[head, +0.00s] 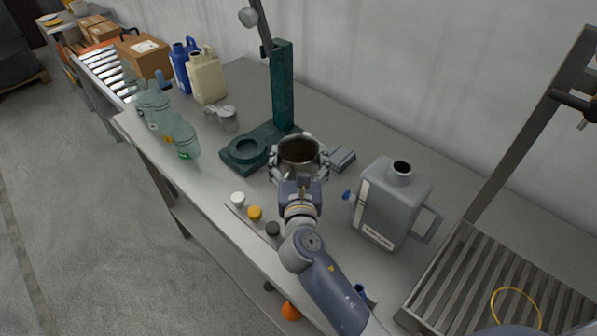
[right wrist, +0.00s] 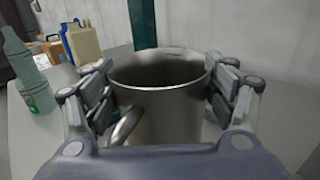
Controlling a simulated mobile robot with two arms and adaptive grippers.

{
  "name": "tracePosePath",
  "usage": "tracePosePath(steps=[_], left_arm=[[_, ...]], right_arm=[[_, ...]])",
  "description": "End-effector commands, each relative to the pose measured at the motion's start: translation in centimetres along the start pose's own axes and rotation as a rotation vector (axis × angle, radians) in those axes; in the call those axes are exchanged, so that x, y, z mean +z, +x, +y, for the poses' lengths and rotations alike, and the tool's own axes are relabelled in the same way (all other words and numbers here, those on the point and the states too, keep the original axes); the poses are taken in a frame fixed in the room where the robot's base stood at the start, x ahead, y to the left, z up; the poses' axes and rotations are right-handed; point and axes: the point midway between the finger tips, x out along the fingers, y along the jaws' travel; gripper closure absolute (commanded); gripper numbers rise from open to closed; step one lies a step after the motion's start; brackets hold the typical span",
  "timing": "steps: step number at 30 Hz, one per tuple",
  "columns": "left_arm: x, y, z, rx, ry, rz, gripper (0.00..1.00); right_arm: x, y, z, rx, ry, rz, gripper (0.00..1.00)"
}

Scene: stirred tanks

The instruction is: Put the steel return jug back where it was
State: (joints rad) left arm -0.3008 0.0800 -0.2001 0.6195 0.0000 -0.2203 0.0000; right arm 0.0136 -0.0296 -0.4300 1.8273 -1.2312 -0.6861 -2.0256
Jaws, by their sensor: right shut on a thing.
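The steel return jug (head: 299,150) is a round metal vessel with an open, dark top. My right gripper (head: 298,164) is shut around its body, one finger on each side. In the right wrist view the jug (right wrist: 160,105) is upright between the fingers of the right gripper (right wrist: 160,95), with its handle at the lower left. In the head view it is just right of the green stand's base (head: 240,150). I cannot tell whether the jug touches the bench. My left gripper is not in view.
A grey jerrycan (head: 392,205) stands to the right, before a slatted rack (head: 470,275). White, yellow and dark caps (head: 255,213) lie near the front edge. Clear bottles (head: 178,138), a cream canister (head: 207,78) and a blue one (head: 181,68) stand left. A grey block (head: 342,158) lies close right.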

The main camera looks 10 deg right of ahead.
Motion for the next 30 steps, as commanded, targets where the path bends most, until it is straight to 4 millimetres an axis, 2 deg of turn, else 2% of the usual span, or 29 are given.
tracePosePath(steps=[9,22,23,25,30], left_arm=[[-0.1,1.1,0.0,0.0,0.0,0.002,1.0],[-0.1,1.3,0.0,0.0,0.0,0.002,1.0],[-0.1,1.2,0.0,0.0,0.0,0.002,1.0],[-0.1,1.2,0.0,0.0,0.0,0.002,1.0],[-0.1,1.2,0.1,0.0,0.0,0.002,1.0]], right_arm=[[-3.6,0.1,0.0,0.001,0.0,-0.004,0.84],[-4.2,0.1,0.0,0.001,0.001,-0.005,0.84],[-4.3,0.0,0.0,0.001,0.001,-0.002,0.18],[-4.2,0.0,0.0,0.001,0.001,-0.001,0.02],[-4.2,0.0,0.0,0.0,0.001,-0.001,0.02]])
